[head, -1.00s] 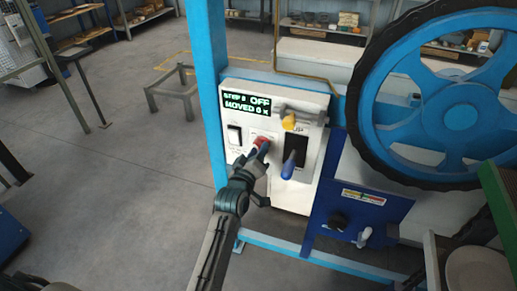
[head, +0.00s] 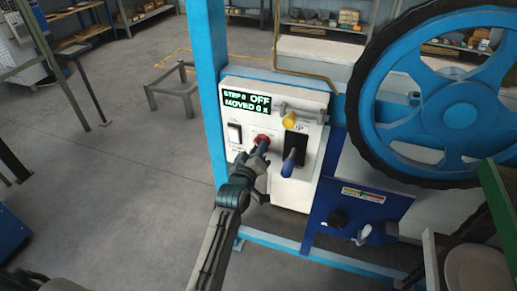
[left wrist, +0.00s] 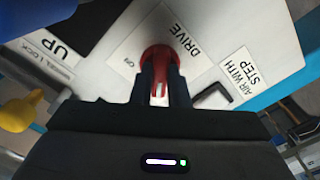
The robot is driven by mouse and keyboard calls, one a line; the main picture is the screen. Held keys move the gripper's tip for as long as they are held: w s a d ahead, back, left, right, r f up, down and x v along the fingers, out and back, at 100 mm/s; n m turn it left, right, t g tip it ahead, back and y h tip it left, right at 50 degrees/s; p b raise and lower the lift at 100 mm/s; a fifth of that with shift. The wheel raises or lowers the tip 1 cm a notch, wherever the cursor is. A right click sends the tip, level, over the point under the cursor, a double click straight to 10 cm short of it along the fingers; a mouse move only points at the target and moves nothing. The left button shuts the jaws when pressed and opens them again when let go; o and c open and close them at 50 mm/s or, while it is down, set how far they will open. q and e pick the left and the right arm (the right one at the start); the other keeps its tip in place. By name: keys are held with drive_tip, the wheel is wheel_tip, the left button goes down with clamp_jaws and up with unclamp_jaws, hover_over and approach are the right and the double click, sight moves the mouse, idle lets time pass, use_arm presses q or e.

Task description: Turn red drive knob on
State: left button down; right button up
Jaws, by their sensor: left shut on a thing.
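The red drive knob (head: 261,139) sits on the white control panel (head: 296,197), below the display. In the left wrist view the red knob (left wrist: 160,62) shows between the two dark fingers, with a "DRIVE" label and an "ON" mark beside it. My left gripper (head: 257,151) is at the knob, and its fingers (left wrist: 164,88) are shut on it. Part of the knob is hidden by the fingers. My right gripper is not in view.
A blue-handled lever (head: 289,163) and a yellow knob (head: 289,119) are right of the red knob. A white rocker switch (head: 234,134) is to its left. A blue post (head: 207,80) and a large blue wheel (head: 460,117) flank the panel.

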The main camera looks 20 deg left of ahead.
use_arm(q)
drive_tip(key=m, duration=1.7)
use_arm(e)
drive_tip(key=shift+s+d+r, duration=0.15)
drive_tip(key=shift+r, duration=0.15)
use_arm(q)
drive_tip(key=shift+m, duration=0.3)
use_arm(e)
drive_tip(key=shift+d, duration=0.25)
use_arm(q)
drive_tip(key=c, duration=1.4)
unclamp_jaws()
